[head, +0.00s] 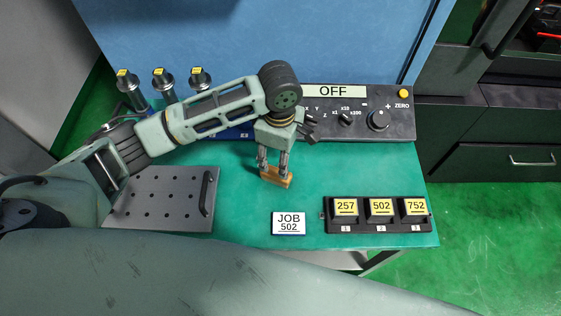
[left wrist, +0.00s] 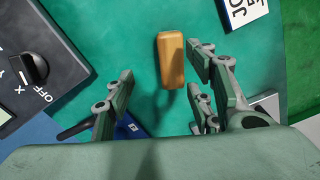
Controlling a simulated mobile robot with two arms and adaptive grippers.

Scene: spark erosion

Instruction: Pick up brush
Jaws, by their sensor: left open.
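The brush (head: 278,180) shows as a small orange-brown block on the green table top. In the left wrist view the brush (left wrist: 171,60) lies lengthwise between the open fingers, nearer the right-hand ones. My left gripper (head: 273,168) points down over it with its fingers apart; in the left wrist view the gripper (left wrist: 162,75) has a gap on both sides of the block. The fingers partly hide the brush in the head view. I cannot tell whether any finger touches it. My right gripper is not in view.
A control panel (head: 378,124) with knobs stands at the back. A JOB 502 card (head: 289,223) and a black holder (head: 378,229) with numbered blocks are in front. A drilled plate (head: 160,199) with a handle is left. Several cylindrical tools (head: 165,86) stand back left.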

